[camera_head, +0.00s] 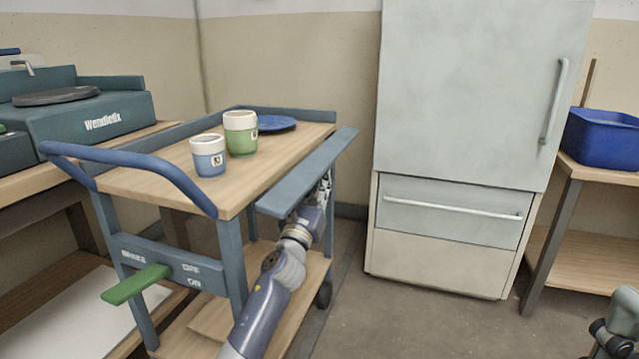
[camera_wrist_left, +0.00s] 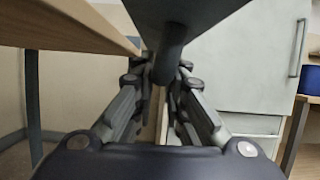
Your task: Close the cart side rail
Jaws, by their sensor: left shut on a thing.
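The cart (camera_head: 185,185) has a wooden top and blue-grey frame. Its side rail (camera_head: 308,175), a long blue-grey board, runs along the right side. The rail lies tilted outward, with a gap between its near end and the cart top. My left gripper (camera_head: 325,190) reaches up under the rail from below; the rail partly hides its fingers. In the left wrist view, the fingers (camera_wrist_left: 164,85) are closed around a dark round bar (camera_wrist_left: 169,55) below the rail's underside (camera_wrist_left: 185,12). Part of my right gripper (camera_head: 618,325) shows at the lower right; its fingers are unclear.
A blue-and-white cup (camera_head: 208,160), a green-and-white cup (camera_head: 241,138) and a blue plate (camera_head: 277,123) stand on the cart. A green brake lever (camera_head: 136,284) sticks out at the front. A pale cabinet (camera_head: 470,100) stands behind right; floor (camera_head: 430,325) before it is clear.

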